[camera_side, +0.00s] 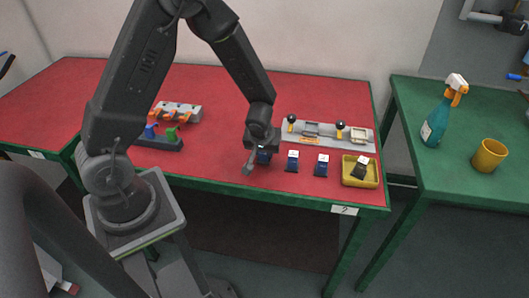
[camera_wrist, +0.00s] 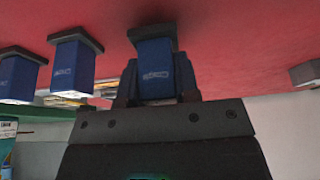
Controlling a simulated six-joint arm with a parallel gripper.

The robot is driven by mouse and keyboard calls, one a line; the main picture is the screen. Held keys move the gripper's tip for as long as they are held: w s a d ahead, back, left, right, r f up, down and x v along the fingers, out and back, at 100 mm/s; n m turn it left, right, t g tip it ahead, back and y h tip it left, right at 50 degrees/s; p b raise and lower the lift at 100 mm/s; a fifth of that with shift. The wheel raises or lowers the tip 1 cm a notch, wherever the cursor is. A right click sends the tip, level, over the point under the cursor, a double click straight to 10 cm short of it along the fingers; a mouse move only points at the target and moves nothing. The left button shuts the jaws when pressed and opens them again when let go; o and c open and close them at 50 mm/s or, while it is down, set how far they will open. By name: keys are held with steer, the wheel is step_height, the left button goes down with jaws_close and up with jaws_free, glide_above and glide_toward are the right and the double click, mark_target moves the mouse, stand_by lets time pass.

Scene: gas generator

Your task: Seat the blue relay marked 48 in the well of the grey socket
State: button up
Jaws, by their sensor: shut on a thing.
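My gripper (camera_side: 255,163) is low over the red table near its front edge, shut on a blue relay (camera_side: 264,157). In the wrist view the held relay (camera_wrist: 156,72) sits between the fingers (camera_wrist: 157,92), with a dark flange at its far end. Its printed mark is too small to read. Two more blue relays with white tops, one nearer (camera_side: 292,160) and one farther right (camera_side: 322,164), stand in a row to the right. A long grey panel (camera_side: 284,136) lies behind them with two black-knobbed levers and socket-like recesses; I cannot tell which is the well.
A yellow tray (camera_side: 346,180) at the right holds a dark, white-topped part (camera_side: 361,167). Another grey fixture (camera_side: 188,111) and a dark block with blue and green parts (camera_side: 160,143) lie left. A spray bottle (camera_side: 436,122) and yellow cup (camera_side: 489,156) stand on the green table.

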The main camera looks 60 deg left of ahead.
step_height(320, 180, up, 3)
steer(key=shift+f, duration=0.1)
steer(key=s+a+r, duration=0.7)
steer(key=a, duration=0.2)
steer(key=w+a+r, duration=0.2)
steer(key=w+a, duration=0.1)
steer(key=w, duration=1.7)
glide_above(312, 123)
steer(key=s, duration=0.1)
steer(key=f, duration=0.6)
steer(key=shift+s+d+f, duration=0.1)
steer(key=shift+d+f, duration=0.3)
steer(key=shift+f, duration=2)
steer(key=shift+f, duration=0.15)
steer(key=o, duration=0.9)
steer(key=shift+o, duration=0.2)
